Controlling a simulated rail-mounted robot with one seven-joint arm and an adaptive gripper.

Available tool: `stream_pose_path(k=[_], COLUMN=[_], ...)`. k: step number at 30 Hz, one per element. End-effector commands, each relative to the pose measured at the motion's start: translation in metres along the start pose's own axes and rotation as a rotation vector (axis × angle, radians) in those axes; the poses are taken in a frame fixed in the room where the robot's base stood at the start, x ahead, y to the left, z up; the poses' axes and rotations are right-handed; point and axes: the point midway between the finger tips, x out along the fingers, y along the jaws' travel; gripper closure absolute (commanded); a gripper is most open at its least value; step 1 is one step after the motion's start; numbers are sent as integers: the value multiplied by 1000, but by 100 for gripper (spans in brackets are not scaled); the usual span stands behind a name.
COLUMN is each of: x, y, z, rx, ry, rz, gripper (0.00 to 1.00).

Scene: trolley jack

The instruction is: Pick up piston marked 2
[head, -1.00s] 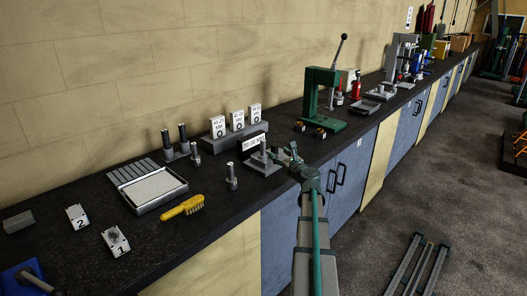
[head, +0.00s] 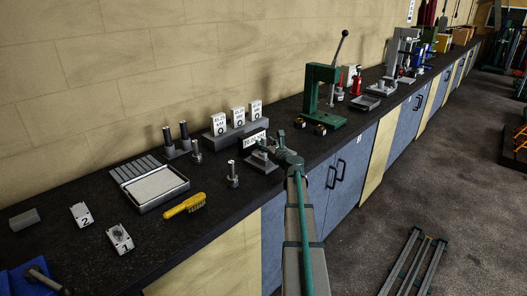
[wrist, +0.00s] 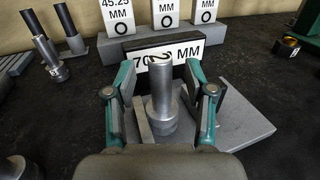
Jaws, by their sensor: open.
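A grey metal piston (wrist: 162,95) stands upright on a flat plate (wrist: 240,120) in front of a readout showing a value in MM (wrist: 170,58). No number is legible on the piston. My gripper (wrist: 160,82) is open, with one finger on each side of the piston; whether either touches it cannot be told. In the head view my gripper (head: 270,152) is at this plate and partly hides the piston. A white plate marked 2 (head: 82,216) and another marked 1 (head: 120,238) lie on the bench at the left.
Another upright piston (head: 233,175) stands to the left of the measuring plate. Several more metal posts stand behind it. Labelled white blocks (head: 238,120) stand at the back.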

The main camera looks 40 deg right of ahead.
Motion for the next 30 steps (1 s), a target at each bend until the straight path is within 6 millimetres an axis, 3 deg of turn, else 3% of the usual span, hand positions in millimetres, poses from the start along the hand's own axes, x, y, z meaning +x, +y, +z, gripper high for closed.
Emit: stream_pose_path(k=[3,11,21,30], x=[17,19,19,19], y=[-1,0,0,0], z=[1,0,0,1], rx=[0,-1,-1,-1], ry=[1,0,0,-1], rz=[1,0,0,0], gripper=[46,46,99,100])
